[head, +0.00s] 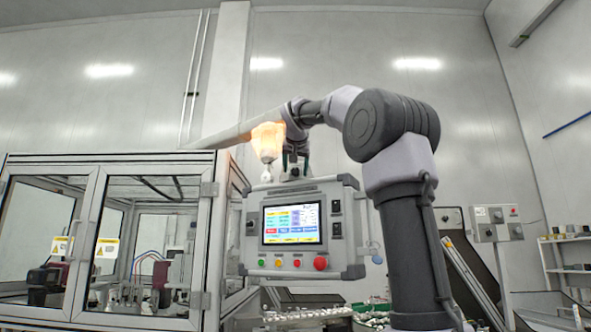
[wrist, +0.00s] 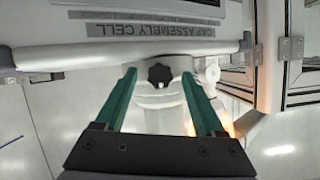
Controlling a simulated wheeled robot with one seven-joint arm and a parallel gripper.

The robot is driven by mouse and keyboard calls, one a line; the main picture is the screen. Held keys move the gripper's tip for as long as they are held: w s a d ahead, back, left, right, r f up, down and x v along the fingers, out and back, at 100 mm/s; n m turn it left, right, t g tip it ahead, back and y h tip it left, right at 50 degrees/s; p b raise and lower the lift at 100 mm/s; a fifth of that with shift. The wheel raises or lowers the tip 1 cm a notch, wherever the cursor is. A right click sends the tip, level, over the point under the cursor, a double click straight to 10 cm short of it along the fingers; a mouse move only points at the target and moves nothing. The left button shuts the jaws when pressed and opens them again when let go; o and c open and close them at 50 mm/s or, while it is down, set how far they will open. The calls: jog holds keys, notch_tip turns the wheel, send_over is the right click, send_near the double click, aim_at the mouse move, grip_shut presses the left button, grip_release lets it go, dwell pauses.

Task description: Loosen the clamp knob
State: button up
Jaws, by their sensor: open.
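The clamp knob (wrist: 159,74) is small, black and lobed. In the wrist view it sits on a light grey clamp body (wrist: 150,60) on a horizontal grey tube. My gripper (wrist: 159,78) has two green fingers, open, with one fingertip on each side of the knob. I see a gap on both sides; whether the tips reach its depth I cannot tell. In the head view my gripper (head: 293,166) points down just above the control panel (head: 300,183). The knob cannot be made out there.
The panel carries a lit screen (head: 291,222) and a red button (head: 320,263). A glowing orange-white lamp (head: 268,140) stands close left of my gripper. A glass-walled machine cell (head: 97,250) fills the left. A label (wrist: 150,28) lies behind the tube.

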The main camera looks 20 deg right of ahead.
grip_shut()
dwell(0.3)
jog(key=n+g+h, duration=0.1)
jog(key=n+h, duration=0.1)
jog(key=n, duration=0.1)
jog(key=shift+w+a, duration=0.1)
jog(key=shift+a, duration=0.1)
jog(key=n+h, duration=0.2)
jog(key=n, duration=0.1)
jog(key=shift+a+f+n+g, duration=0.1)
jog(key=shift+a+n+g, duration=0.05)
jog(key=shift+n+g, duration=0.15)
jog(key=n+h, duration=0.2)
jog(key=n, duration=0.1)
jog(key=shift+a+f+h, duration=0.1)
jog(key=shift+f+h, duration=0.05)
jog(key=shift+h, duration=0.15)
jog(key=shift+w+f+n+h, duration=0.15)
jog(key=shift+n+h, duration=0.55)
jog(key=shift+n, duration=1.1)
